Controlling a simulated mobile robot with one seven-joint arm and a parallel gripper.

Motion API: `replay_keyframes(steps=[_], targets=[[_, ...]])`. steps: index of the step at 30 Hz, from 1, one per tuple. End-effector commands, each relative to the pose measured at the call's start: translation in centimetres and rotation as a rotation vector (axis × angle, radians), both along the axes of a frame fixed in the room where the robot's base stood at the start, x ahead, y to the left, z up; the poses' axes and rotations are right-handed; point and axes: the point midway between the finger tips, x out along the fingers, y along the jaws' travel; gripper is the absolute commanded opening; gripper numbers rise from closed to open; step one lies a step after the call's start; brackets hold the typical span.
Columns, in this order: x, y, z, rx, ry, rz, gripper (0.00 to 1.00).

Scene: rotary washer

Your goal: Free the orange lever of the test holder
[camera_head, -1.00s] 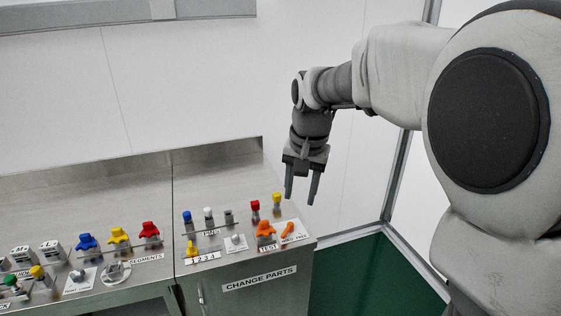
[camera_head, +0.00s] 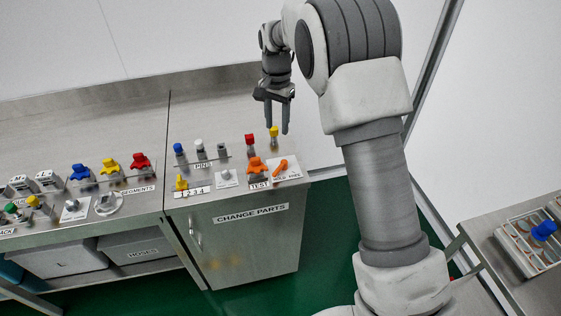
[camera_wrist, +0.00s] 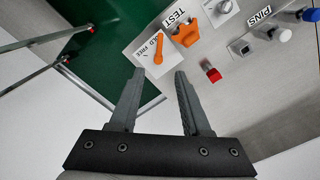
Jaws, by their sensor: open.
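The orange lever (camera_head: 280,165) lies slanted on a white plate marked HOLD FREE (camera_head: 288,175) at the bench's front right corner. It also shows in the wrist view (camera_wrist: 156,50), ahead of the fingers. I cannot tell for sure which mark it points to. Beside it, the orange test piece (camera_head: 257,166) sits in the holder marked TEST (camera_head: 258,185); it also shows in the wrist view (camera_wrist: 185,33). My gripper (camera_head: 277,131) is open and empty, above the bench's right end and apart from the lever. Its fingertips (camera_wrist: 159,72) point toward the plate.
A red-topped piece (camera_head: 250,141) and a yellow-topped piece (camera_head: 273,133) stand close behind the lever; the yellow one is near my fingers in the picture. Pins (camera_head: 200,150) and coloured segments (camera_head: 110,165) stand left. The bench ends just right of the plate. Another table (camera_head: 500,225) stands right.

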Motion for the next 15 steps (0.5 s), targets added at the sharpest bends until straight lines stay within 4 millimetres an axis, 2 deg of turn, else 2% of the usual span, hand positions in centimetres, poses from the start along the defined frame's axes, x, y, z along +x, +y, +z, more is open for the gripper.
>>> replay_keyframes(steps=[5, 15], targets=[[-0.1, -0.1, -2.9, -0.002, 0.005, 0.0, 0.47], [-0.2, -0.1, -10.4, -0.001, 0.006, 0.0, 0.47]])
